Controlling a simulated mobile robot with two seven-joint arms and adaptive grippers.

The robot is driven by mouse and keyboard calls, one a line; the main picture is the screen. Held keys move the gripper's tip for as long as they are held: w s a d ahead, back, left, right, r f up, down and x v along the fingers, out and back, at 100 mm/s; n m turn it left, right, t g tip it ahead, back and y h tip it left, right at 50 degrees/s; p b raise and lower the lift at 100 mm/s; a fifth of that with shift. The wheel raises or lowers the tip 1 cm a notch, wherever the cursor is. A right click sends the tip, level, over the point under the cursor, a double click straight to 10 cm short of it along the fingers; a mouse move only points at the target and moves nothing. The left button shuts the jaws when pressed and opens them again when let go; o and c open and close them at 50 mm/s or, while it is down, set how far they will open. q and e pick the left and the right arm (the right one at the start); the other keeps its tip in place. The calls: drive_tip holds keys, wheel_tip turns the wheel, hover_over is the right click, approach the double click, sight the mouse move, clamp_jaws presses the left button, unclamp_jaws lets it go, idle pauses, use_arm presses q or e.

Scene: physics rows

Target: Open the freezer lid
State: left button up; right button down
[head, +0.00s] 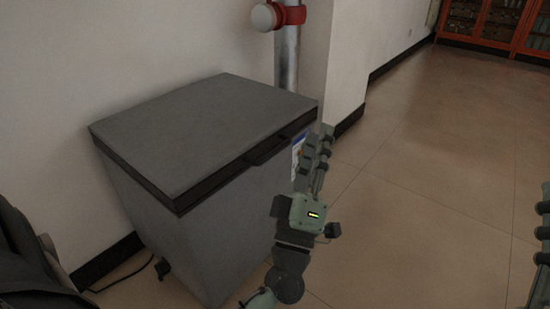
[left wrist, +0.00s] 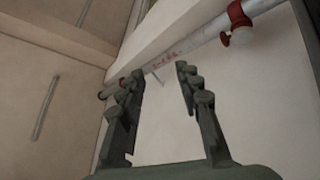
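The grey chest freezer (head: 228,235) stands against the wall in the head view. Its flat grey lid (head: 205,130) is closed, with a dark band along its edge. A dark handle (head: 268,149) sits on the lid's front edge toward the right. My left gripper (head: 322,142) is just right of the freezer's right front corner in the picture, pointing up. In the left wrist view its fingers (left wrist: 160,72) are apart with nothing between them. The freezer does not show in that view. Part of my right gripper (head: 543,225) shows at the right edge, cut off.
A grey pipe (head: 287,60) with a red fitting (head: 290,14) rises behind the freezer; a pipe (left wrist: 205,32) also shows in the left wrist view. A power cable (head: 161,268) lies left of the freezer. The tiled floor (head: 440,170) at right is clear. Orange cabinets (head: 495,22) stand far back.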

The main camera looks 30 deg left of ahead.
sight(275, 149)
use_arm(q)
drive_tip(key=w+a+f+n+g+y, duration=0.35)
drive_tip(key=a+f+n, duration=0.2)
drive_tip(key=f, duration=0.25)
drive_tip(key=w+a+f+n+g+y, duration=0.2)
drive_tip(key=a+f+n+g, duration=0.25)
drive_tip(key=a+f, duration=0.2)
drive_tip(key=shift+g, duration=0.5)
drive_tip(key=shift+f+b+x, duration=0.2)
drive_tip(key=shift+b+x, duration=0.05)
drive_tip(key=shift+x, duration=1.45)
drive_tip(key=shift+f+b+x, duration=0.15)
drive_tip(key=shift+b+x, duration=0.05)
drive_tip(key=shift+x, duration=1.5)
drive_tip(key=shift+w, duration=0.1)
drive_tip(key=shift+c, duration=0.5)
clamp_jaws()
